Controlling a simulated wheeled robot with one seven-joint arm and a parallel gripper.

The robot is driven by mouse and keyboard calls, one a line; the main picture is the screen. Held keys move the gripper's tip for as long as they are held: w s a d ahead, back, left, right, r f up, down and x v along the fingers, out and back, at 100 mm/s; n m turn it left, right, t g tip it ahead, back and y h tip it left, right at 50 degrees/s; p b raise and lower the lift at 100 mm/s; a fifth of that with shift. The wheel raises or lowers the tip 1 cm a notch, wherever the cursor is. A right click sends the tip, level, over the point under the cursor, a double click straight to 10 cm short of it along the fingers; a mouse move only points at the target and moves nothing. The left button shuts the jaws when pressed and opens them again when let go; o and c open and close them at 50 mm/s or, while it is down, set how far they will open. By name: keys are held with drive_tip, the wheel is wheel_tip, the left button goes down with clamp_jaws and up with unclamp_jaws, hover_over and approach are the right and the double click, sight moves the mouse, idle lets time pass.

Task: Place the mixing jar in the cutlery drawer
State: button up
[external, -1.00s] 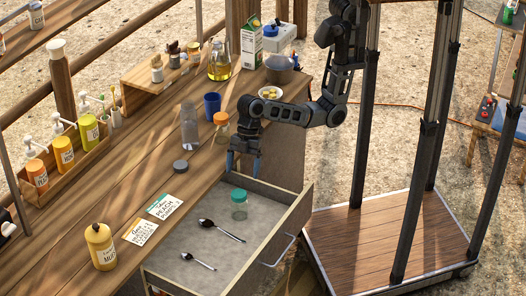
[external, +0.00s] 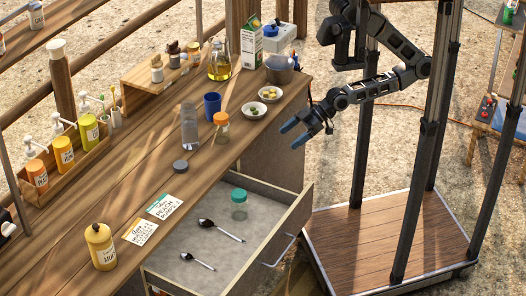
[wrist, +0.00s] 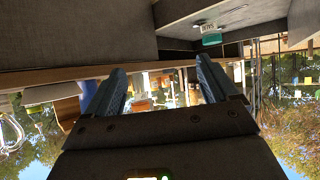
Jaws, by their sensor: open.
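A clear jar with a teal lid (external: 239,204) stands upright in the open drawer (external: 265,236), near its back right part; I take it to be the mixing jar. It also shows upside down in the wrist view as a small jar with a teal lid (wrist: 211,38). Two spoons (external: 221,230) lie on the drawer floor to the jar's left and front. My gripper (external: 302,132) is open and empty, above and to the right of the drawer, clear of the jar. In the wrist view its two fingers (wrist: 160,85) are spread with nothing between them.
On the counter near the drawer stand a clear bottle (external: 190,128), an orange-lidded jar (external: 221,128), a blue cup (external: 212,105) and two white bowls (external: 252,110). A dark lid (external: 180,166) and two cards (external: 152,218) lie there. A yellow bottle (external: 101,247) stands front left.

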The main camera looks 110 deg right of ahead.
drive_tip(key=s+d+r+m+t+h, duration=0.1)
drive_tip(key=s+d+r+t, duration=0.2)
drive_tip(key=s+r, duration=0.6)
wheel_tip(320, 180, up, 2)
drive_tip(key=shift+d+r+m, duration=0.15)
drive_tip(key=shift+d+m, duration=0.15)
drive_tip(key=shift+d, duration=0.3)
